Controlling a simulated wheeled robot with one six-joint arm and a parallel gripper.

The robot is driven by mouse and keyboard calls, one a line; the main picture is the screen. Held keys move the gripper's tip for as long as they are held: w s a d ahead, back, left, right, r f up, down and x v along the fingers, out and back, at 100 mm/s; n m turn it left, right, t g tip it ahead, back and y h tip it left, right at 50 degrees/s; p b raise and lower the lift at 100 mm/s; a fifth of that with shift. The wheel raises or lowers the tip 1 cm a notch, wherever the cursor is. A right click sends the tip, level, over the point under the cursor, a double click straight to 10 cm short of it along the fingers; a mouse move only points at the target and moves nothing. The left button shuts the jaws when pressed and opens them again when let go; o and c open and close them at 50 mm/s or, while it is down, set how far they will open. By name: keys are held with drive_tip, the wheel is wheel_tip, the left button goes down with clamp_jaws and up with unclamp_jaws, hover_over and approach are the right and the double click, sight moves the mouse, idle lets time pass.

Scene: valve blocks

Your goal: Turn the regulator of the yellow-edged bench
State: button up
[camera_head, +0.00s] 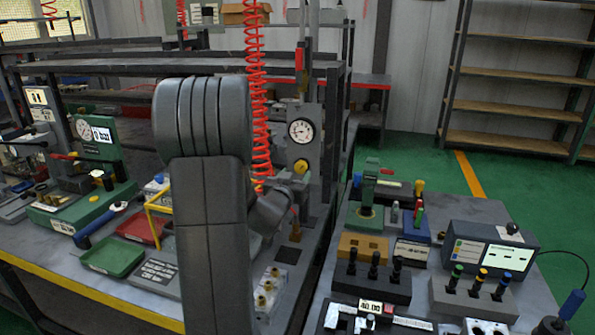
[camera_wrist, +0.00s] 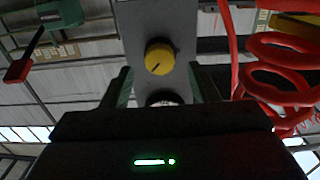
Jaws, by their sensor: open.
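The yellow-edged bench (camera_head: 88,300) fills the left and front of the head view. Its regulator has a yellow knob (camera_head: 300,166) on a grey post, below a round white gauge (camera_head: 301,131). In the wrist view the yellow knob (camera_wrist: 159,57) is near the top middle, with a dark pointer line on its face. The gauge (camera_wrist: 165,97) shows partly below it, cut off by the gripper body. My gripper (camera_wrist: 160,76) is open and empty, its fingers on either side of the picture's middle, apparently short of the knob. In the head view my arm hides the fingers.
A red coiled hose (camera_head: 257,90) hangs close beside the regulator; it also fills the wrist view's right side (camera_wrist: 275,75). A green gauge unit (camera_head: 97,135) and a green tray (camera_head: 112,257) are at left. A second bench (camera_head: 350,225) with several blocks stands right.

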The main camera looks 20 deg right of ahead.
sight(301, 167)
drive_tip(key=shift+x, duration=1.3)
drive_tip(key=c, duration=1)
